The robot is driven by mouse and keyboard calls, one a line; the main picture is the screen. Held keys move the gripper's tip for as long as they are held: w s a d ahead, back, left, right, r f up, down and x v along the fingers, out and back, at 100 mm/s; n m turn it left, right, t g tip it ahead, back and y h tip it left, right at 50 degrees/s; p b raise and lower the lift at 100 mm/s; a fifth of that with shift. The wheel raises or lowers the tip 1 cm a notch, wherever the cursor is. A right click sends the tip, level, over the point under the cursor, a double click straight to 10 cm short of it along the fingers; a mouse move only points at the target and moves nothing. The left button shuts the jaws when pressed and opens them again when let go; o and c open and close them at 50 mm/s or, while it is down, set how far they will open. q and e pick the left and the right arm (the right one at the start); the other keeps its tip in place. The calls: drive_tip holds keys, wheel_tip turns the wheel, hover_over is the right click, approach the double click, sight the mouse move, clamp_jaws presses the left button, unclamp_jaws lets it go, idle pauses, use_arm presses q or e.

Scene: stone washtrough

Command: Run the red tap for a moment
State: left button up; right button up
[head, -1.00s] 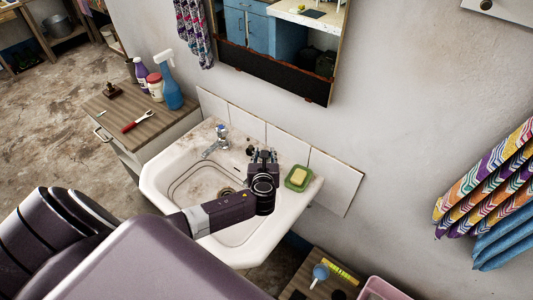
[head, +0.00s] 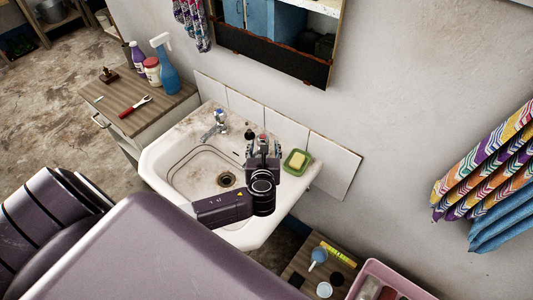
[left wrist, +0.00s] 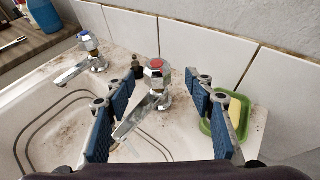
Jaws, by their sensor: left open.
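The red tap (left wrist: 155,88), chrome with a red-marked cap, stands at the back of the white sink. In the left wrist view its handle and spout lie between the two blue-padded fingers of my left gripper (left wrist: 158,82), which are spread open with a gap on both sides. In the head view my left gripper (head: 263,144) is over the back right of the sink (head: 160,168) and mostly hides the red tap. No water stream is visible. My right gripper is in neither view.
A blue-marked tap (left wrist: 90,48) stands left of the red one. A small dark object (left wrist: 137,66) sits between them. A green soap dish (head: 297,161) lies close to the right finger. White tiles (head: 335,165) stand behind. A wooden cabinet (head: 120,103) with bottles is left.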

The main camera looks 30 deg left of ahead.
use_arm(q)
drive_tip(key=v, duration=0.5)
drive_tip(key=shift+s+d+r, duration=0.1)
drive_tip(key=shift+s+d, duration=0.05)
drive_tip(key=shift+d, duration=0.05)
idle(1.0)
idle(1.2)
idle(1.5)
idle(1.1)
